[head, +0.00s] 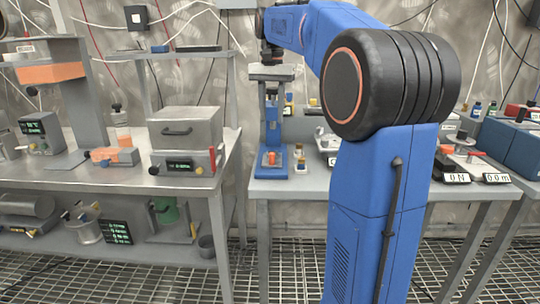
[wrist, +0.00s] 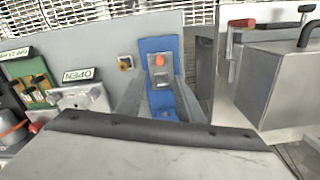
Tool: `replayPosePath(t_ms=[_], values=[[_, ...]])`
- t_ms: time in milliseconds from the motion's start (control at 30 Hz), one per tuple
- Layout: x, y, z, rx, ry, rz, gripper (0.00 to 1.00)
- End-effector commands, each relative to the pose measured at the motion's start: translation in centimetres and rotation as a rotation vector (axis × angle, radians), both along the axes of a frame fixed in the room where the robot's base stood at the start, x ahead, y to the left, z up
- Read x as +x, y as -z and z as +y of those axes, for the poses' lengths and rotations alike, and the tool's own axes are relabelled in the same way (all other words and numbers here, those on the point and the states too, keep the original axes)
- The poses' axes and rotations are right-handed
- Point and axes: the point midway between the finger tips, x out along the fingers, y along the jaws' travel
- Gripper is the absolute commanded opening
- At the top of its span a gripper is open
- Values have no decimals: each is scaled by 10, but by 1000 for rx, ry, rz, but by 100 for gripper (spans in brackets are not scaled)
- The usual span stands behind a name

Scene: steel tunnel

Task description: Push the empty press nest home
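The blue press (head: 272,129) stands at the left end of the back bench, below my arm's end. I cannot tell whether the fingers touch anything.
A grey box-shaped unit (head: 186,128) with a handle stands on the left bench; it shows at the right of the wrist view (wrist: 283,85). A small brass-coloured part (wrist: 125,62) lies beside the press. A fixture with an OPEN sign (wrist: 80,75) stands to its left.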

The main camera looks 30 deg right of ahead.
Motion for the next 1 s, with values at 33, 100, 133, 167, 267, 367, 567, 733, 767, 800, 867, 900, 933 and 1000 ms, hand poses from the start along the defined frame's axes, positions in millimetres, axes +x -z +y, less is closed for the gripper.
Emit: replayPosePath(t_ms=[33,100,133,167,267,367,567,733,767,800,867,900,933,1000], values=[[0,9,0,0,-1,1,34],[0,22,0,0,-1,1,34],[-1,27,0,1,-1,2,34],[-1,32,0,1,-1,2,34],[-1,50,0,0,-2,1,34],[-1,68,0,0,-2,1,34],[-1,103,0,0,-2,1,34],[0,126,0,1,-2,1,34],[0,130,0,1,-2,1,34],[0,133,0,1,-2,1,34],[0,138,0,0,-2,0,34],[0,140,0,0,-2,0,34],[0,141,0,-1,-2,-1,34],[0,143,0,0,-2,0,34]])
